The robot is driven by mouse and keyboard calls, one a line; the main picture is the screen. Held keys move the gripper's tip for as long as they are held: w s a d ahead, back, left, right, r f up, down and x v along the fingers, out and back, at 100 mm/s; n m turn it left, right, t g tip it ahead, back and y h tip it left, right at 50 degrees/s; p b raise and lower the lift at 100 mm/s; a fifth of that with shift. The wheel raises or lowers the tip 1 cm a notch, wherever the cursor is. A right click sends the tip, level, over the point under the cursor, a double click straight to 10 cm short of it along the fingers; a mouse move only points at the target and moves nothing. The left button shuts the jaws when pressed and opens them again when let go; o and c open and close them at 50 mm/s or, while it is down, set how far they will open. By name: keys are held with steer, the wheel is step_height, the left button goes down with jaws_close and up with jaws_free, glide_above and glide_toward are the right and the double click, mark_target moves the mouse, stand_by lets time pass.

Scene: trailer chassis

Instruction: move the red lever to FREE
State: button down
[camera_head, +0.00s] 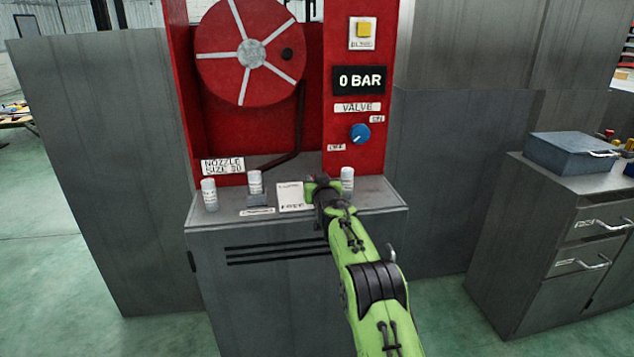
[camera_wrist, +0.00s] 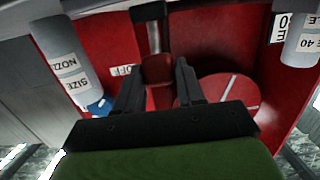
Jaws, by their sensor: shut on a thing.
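The red lever (camera_wrist: 157,70) shows in the wrist view as a red grip on a grey stem, between my two black fingers. My gripper (camera_wrist: 160,82) is shut on this red grip. In the head view my gripper (camera_head: 320,186) is over the cabinet top, in front of the red panel, and hides the lever. A white label plate (camera_head: 293,198) lies left of my gripper; its lower word reads FREE and its upper word is too small to read surely. Which label the lever points at cannot be told.
Grey nozzles (camera_head: 209,194) stand on the cabinet top (camera_head: 230,215) on both sides of my gripper. Behind are a red hose reel (camera_head: 225,60), a blue valve knob (camera_head: 360,133) and a 0 BAR display (camera_head: 359,80). A drawer cabinet (camera_head: 560,230) stands right.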

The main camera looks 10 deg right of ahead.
steer(key=c, duration=0.8)
jaws_free()
steer(key=shift+o, duration=0.2)
steer(key=shift+s, duration=0.1)
steer(key=s+r+b, duration=0.1)
steer(key=s, duration=1.4)
steer(key=shift+s+r, duration=0.25)
steer(key=shift+r, duration=0.1)
